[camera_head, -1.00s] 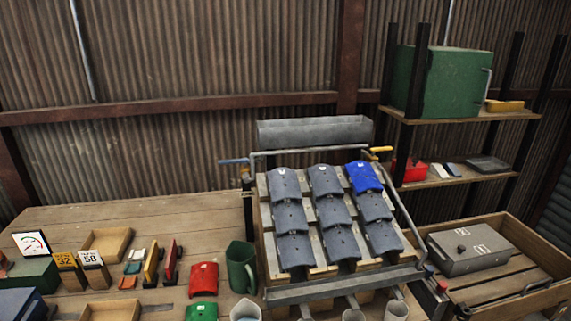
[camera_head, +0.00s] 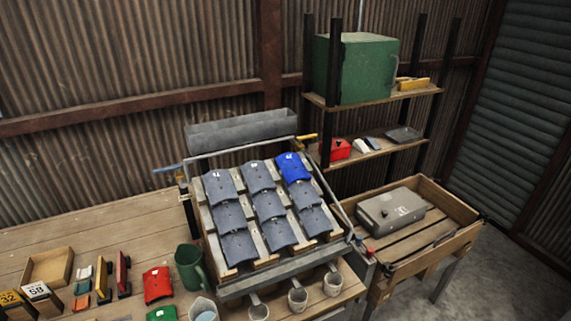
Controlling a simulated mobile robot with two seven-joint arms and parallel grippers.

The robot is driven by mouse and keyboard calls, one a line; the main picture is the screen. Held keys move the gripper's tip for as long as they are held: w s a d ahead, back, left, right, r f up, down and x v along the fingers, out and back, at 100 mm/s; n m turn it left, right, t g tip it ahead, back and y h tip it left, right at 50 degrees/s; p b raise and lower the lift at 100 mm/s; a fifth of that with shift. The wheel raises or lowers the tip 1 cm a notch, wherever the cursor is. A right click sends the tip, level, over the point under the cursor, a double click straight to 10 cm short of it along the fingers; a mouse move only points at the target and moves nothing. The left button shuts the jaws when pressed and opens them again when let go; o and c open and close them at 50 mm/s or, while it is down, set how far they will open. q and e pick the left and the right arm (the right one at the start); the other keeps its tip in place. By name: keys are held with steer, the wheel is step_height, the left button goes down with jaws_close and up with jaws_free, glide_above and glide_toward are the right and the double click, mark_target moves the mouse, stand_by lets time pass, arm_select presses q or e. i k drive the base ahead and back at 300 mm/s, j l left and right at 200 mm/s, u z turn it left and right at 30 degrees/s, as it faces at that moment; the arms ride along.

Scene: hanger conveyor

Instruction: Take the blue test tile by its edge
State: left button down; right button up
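The blue test tile (camera_head: 293,168) is a curved, bright blue tile with a small white mark near its top. It lies in the top right place of a sloped rack (camera_head: 238,285), above and beside several grey tiles (camera_head: 269,205) in three columns. Its lower edge meets the grey tile below it. Nothing covers the blue tile. Neither of my grippers shows in the head view.
A grey trough (camera_head: 240,130) stands behind the rack. A wooden crate table (camera_head: 449,254) with a grey case (camera_head: 391,211) is to the right. Shelves (camera_head: 374,151) stand behind. A green jug (camera_head: 189,268), a red tile (camera_head: 157,285) and cups (camera_head: 298,298) crowd the bench.

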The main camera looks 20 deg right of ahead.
mark_target(290, 166)
steer(key=l+u, duration=0.15)
steer(key=u, duration=0.3)
steer(key=l+u, duration=0.2)
steer(key=u, duration=0.25)
steer(key=l+u, duration=0.15)
steer(key=u, duration=0.35)
steer(key=k+l+u, duration=0.3)
steer(key=l, duration=0.15)
steer(key=k+l+u, duration=0.3)
steer(key=l, duration=0.15)
steer(key=k+l+u, duration=0.1)
steer(key=k+l, duration=0.2)
steer(key=l, duration=0.15)
steer(key=k+l+u, duration=0.15)
steer(key=k+l, duration=0.15)
steer(key=l, duration=0.1)
